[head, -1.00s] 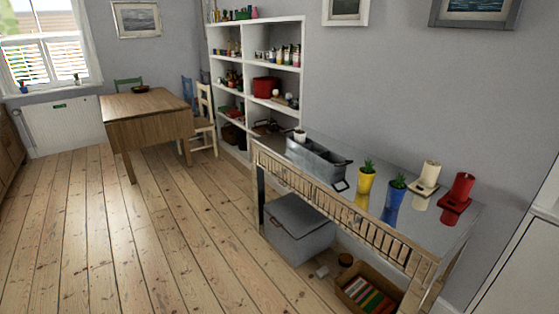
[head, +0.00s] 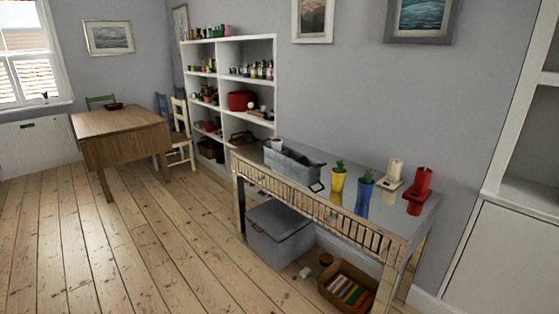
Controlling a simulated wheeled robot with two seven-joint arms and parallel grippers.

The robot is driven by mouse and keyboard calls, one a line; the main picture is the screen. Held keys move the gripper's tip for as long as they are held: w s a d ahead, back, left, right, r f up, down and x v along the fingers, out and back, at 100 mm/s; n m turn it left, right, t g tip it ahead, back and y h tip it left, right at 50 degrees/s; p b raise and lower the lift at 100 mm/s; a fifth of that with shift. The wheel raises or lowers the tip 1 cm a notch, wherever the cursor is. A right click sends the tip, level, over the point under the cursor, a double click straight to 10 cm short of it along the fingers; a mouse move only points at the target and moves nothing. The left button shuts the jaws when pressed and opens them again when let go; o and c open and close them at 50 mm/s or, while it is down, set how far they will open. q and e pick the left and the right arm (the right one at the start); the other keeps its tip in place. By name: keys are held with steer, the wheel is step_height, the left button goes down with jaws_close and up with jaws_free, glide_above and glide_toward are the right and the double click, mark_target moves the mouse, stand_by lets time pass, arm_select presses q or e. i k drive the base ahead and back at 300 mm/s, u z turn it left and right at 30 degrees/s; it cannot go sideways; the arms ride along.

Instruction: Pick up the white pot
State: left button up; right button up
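A small white pot (head: 277,144) sits at the left end of the metal-topped side table (head: 388,215), in or just behind the grey metal box (head: 293,168); I cannot tell which. Only its upper part shows. A yellow pot (head: 337,181) and a blue pot (head: 364,188), each with a green plant, stand to its right on the same table. Neither of my grippers is in view.
A cream candle holder (head: 391,178) and a red one (head: 419,186) stand at the table's right end. A lidded grey box (head: 278,232) and a basket (head: 347,290) are underneath. A wooden table (head: 119,133) stands far left. The floorboards in front are clear.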

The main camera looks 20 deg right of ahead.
mark_target(277, 144)
steer(key=u, duration=0.3)
steer(key=i, duration=1.95)
steer(key=z, duration=0.2)
steer(key=i, duration=1.2)
steer(key=z, duration=1.6)
steer(key=i, duration=0.9)
steer(key=z, duration=0.75)
